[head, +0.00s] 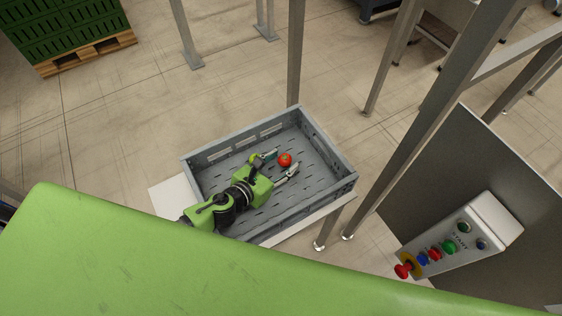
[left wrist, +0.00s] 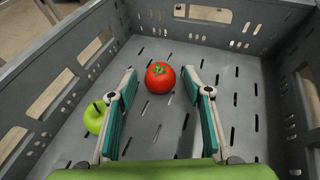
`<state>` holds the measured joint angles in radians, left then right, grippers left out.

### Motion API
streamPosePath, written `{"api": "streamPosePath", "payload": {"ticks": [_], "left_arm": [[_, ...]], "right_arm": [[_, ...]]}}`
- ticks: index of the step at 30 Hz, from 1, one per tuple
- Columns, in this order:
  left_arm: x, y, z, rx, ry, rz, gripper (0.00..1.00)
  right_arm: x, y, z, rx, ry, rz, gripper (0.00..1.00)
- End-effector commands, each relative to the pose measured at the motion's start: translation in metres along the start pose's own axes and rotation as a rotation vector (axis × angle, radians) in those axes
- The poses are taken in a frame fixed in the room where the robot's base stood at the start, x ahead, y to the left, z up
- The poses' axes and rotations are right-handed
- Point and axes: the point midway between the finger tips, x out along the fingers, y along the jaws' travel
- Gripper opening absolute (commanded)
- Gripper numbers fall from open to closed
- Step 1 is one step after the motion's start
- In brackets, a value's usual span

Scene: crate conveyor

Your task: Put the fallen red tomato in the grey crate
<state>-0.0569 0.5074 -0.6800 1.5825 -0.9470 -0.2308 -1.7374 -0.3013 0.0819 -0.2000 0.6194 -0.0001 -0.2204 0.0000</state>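The grey crate (head: 322,143) stands in the middle of the head view, and its slotted floor and walls fill the left wrist view (left wrist: 215,52). The red tomato (head: 285,160) appears to rest on the crate floor; it also shows in the left wrist view (left wrist: 160,78). My left gripper (head: 286,159) reaches into the crate with its fingers spread. In the left wrist view the tomato appears between the fingertips (left wrist: 159,72), with a gap on each side. My right gripper is in neither view.
A green apple (left wrist: 95,117) lies in the crate, left of my fingers. Metal posts (head: 296,50) and a control box with buttons (head: 460,240) stand nearby. Green crates sit on a pallet (head: 85,55).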

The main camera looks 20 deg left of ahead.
Motion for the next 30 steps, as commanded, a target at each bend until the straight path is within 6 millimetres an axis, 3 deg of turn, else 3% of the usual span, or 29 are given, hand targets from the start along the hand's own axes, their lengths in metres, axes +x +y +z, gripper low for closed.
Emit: {"api": "streamPosePath", "payload": {"ticks": [8, 21, 30], "left_arm": [[-0.002, 0.000, 0.005, 0.000, 0.000, 0.000, 0.46], [-0.068, 0.000, 0.002, -0.001, 0.001, 0.000, 0.46], [-0.077, 0.000, 0.004, 0.000, -0.001, 0.001, 0.46]], "right_arm": [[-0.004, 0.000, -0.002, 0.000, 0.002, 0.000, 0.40], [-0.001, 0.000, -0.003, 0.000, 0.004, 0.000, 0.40], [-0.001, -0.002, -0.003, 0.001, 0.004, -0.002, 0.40]]}}
